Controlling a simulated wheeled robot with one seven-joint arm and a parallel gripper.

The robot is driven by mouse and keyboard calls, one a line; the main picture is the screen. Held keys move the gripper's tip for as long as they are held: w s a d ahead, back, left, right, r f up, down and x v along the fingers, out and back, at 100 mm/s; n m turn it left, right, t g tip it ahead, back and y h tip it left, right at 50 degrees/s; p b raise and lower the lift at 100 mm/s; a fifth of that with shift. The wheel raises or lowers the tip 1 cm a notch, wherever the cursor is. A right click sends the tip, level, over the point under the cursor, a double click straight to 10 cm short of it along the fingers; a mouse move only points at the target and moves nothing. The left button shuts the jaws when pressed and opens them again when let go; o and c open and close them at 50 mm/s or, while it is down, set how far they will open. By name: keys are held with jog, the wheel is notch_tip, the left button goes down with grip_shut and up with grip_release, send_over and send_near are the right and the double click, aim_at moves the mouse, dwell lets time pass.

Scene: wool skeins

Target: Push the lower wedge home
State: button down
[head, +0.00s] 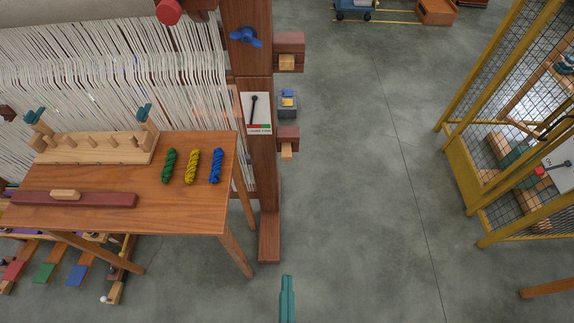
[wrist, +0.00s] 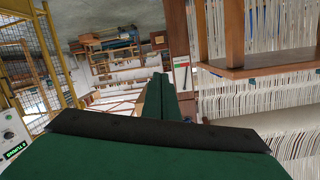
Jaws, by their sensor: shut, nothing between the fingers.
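The lower wedge (head: 286,151) is a small pale wooden piece. It sticks out below a dark red-brown block (head: 288,134) on the right side of the loom's upright post (head: 260,170). A similar upper wedge (head: 287,62) sits in a higher block (head: 290,42). My gripper (head: 287,282) is green, shut and empty, at the bottom of the head view, well below the lower wedge in the picture and apart from it. In the wrist view its closed fingers (wrist: 160,90) point toward the post (wrist: 178,30); I cannot make out the lower wedge there.
A wooden table (head: 190,215) with green, yellow and blue skeins (head: 192,166) stands left of the post. A small grey box (head: 288,105) shows between the two blocks. A yellow mesh cage (head: 470,185) stands at right. The grey floor between is clear.

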jog(key=w+f+m+t, duration=0.1)
jog(key=w+f+m, duration=0.7)
jog(key=w, duration=0.6)
jog(key=m+t, duration=0.1)
jog(key=m, duration=0.5)
send_near(287, 159)
jog(key=w, duration=0.6)
jog(key=shift+w+a, duration=0.1)
jog(key=shift+w, duration=0.2)
